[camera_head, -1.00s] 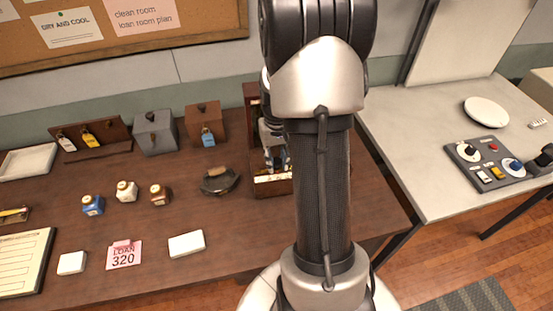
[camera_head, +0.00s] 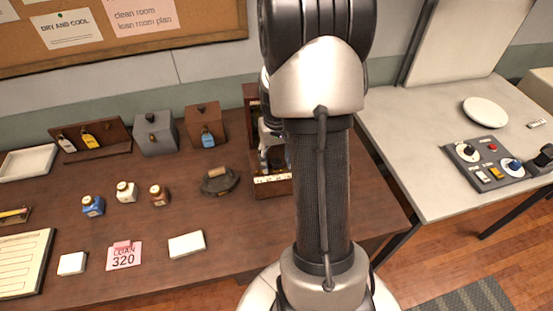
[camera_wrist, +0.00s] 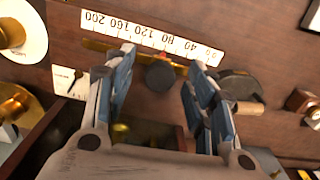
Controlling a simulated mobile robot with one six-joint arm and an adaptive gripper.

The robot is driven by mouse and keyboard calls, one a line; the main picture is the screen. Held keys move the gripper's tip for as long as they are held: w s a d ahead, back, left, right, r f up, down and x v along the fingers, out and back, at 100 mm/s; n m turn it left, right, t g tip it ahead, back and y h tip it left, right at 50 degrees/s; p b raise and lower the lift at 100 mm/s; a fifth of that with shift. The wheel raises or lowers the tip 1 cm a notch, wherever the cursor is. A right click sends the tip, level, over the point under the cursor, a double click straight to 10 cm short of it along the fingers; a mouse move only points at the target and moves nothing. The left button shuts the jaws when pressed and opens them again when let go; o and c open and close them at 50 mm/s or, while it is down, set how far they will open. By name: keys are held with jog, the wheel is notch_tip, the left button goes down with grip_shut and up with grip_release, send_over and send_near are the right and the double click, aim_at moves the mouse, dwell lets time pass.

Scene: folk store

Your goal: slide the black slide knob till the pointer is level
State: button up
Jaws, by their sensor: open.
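The black slide knob (camera_wrist: 160,75) shows round and dark in the wrist view, beside a brass rail (camera_wrist: 98,45) and a white number strip (camera_wrist: 150,33) marked from 0 to 200. My gripper (camera_wrist: 162,62) is open, with one blue-grey finger on each side of the knob and visible gaps between. In the head view my gripper (camera_head: 265,155) is low over the wooden scale, partly hidden by my arm; its number strip (camera_head: 272,179) faces front. A small white plate (camera_wrist: 62,78) with a dark mark stands left of the knob; I cannot tell the pointer's tilt.
A dark iron with a wooden handle (camera_head: 219,181) lies close left of the scale. A brass pan (camera_wrist: 18,103) is at the wrist view's left. Small bottles, boxes and cards stand farther left on the brown table. A control panel (camera_head: 490,163) is on the right table.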

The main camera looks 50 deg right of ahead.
jog(key=shift+r+p, duration=2.45)
jog(key=shift+r, duration=0.95)
jog(key=a+r+n+t+b, duration=0.1)
jog(key=a+r+n+b, duration=0.1)
jog(key=a+r, duration=0.65)
jog(key=s+a+r+n+t+b, duration=0.1)
jog(key=s+a+r+n+b, duration=0.1)
jog(key=s+a, duration=0.4)
jog(key=s+a+r+n+t+b, duration=0.1)
jog(key=s+a+r+n+t, duration=0.1)
jog(key=s+a, duration=0.5)
jog(key=a+r, duration=0.1)
jog(key=a, duration=0.3)
jog(key=shift+a+t+b, duration=0.25)
jog(key=shift+t+b, duration=0.05)
jog(key=shift+b, duration=0.1)
